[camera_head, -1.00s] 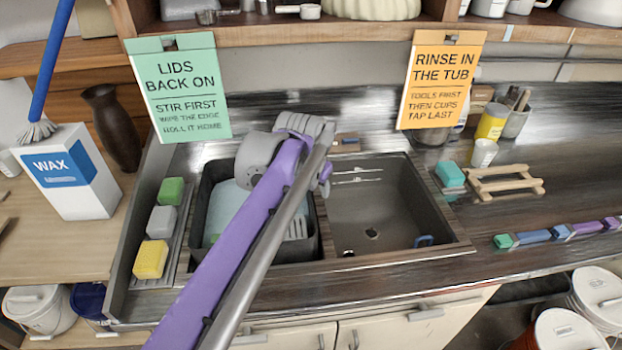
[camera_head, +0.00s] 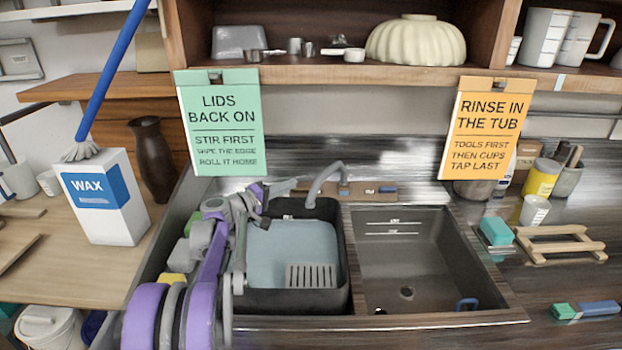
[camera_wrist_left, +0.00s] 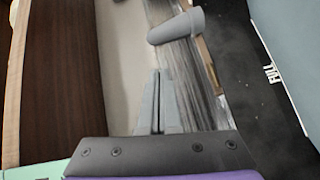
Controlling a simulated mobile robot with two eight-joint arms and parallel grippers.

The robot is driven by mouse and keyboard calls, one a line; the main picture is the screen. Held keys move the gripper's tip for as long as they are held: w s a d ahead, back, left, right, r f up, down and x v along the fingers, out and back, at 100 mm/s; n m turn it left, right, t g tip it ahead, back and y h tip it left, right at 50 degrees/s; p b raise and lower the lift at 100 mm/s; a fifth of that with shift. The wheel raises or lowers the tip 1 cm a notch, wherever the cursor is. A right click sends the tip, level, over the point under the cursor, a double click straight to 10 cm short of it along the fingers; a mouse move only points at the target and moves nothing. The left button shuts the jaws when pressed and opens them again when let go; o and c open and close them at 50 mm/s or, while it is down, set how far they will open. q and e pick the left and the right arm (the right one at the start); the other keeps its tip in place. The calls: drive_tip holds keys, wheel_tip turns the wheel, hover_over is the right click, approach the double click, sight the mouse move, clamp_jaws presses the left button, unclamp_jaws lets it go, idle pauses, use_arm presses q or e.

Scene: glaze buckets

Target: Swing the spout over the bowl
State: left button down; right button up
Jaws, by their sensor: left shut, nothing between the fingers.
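The grey curved spout (camera_head: 322,180) rises behind the sink, and its free end hangs over the back right of the left basin. A dark tub (camera_head: 341,262) with pale blue liquid stands in that basin. My left gripper (camera_head: 282,188) is shut and empty, just left of the spout's free end. In the left wrist view, its fingers (camera_wrist_left: 158,88) are together, with the grey spout end (camera_wrist_left: 177,27) beyond them. My right gripper is not in view.
A green sign (camera_head: 222,125) and an orange sign (camera_head: 487,130) hang from the shelf edge above the sink. A wax box (camera_head: 105,205) stands at left. A teal sponge (camera_head: 497,231) and wooden rack (camera_head: 560,245) lie right of the bowl. Space above the bowl is clear.

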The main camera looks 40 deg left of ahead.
use_arm(q)
drive_tip(key=w, duration=0.6)
drive_tip(key=w+d, duration=0.1)
drive_tip(key=w, duration=0.2)
drive_tip(key=shift+w+p, duration=0.2)
drive_tip(key=shift+p, duration=0.15)
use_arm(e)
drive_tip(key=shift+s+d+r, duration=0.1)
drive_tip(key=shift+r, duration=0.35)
use_arm(q)
drive_tip(key=shift+d, duration=0.2)
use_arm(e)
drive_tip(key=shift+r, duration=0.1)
